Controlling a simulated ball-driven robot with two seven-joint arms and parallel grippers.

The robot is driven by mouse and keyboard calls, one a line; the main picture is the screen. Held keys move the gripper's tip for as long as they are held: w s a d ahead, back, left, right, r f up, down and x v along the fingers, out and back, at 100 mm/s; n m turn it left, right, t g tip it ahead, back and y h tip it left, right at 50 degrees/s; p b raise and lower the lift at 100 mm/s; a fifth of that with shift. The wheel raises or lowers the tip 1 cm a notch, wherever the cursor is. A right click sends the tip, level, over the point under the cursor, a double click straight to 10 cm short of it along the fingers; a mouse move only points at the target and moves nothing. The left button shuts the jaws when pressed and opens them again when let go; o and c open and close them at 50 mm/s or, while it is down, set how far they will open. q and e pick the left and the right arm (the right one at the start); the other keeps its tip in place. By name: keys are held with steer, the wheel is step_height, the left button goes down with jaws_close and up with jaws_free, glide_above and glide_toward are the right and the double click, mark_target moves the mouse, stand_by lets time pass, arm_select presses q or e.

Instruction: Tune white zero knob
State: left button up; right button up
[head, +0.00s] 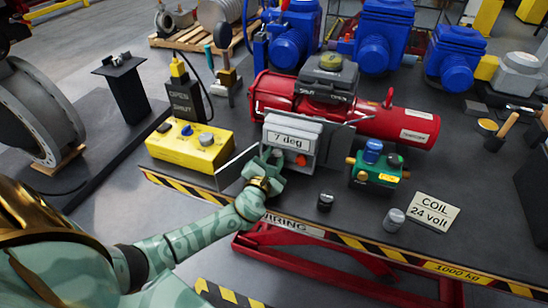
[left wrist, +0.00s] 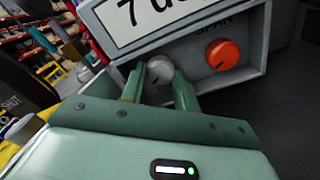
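The white zero knob (left wrist: 160,72) is a light grey-white round knob on the front of a grey box (head: 290,139) with a "7 deg" display. My left gripper (head: 263,163) is in front of the lower left of this box. In the left wrist view, the two green fingers of the left gripper (left wrist: 160,80) are drawn in on both sides of the white knob, which fills the gap between them. An orange-red span knob (left wrist: 221,54) is just right of it and free; it also shows in the head view (head: 301,160). The zero label is hidden. My right gripper is out of view.
A red actuator (head: 390,124) stands behind the box. A green valve block (head: 377,169) is to its right, a yellow control box (head: 190,145) to its left. Two small grey cylinders (head: 325,202) (head: 394,219) and a "COIL 24 volt" card (head: 434,211) lie on the dark tabletop.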

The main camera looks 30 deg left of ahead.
arm_select(q)
steer(key=shift+n, duration=0.3)
steer(key=n+b, duration=0.1)
steer(key=n, duration=0.1)
steer(key=n+b, duration=0.1)
steer(key=n, duration=0.1)
steer(key=shift+d+f+n, duration=0.1)
steer(key=shift+f+n, duration=0.1)
steer(key=shift+n, duration=0.1)
steer(key=n+b, duration=0.2)
steer(key=n, duration=0.3)
steer(key=shift+n, duration=0.3)
steer(key=n+b, duration=0.1)
steer(key=n, duration=0.2)
steer(key=shift+r+n+b, duration=0.15)
steer(key=shift+n+b, duration=0.3)
steer(key=shift+n, duration=1.25)
steer(key=o, duration=0.7)
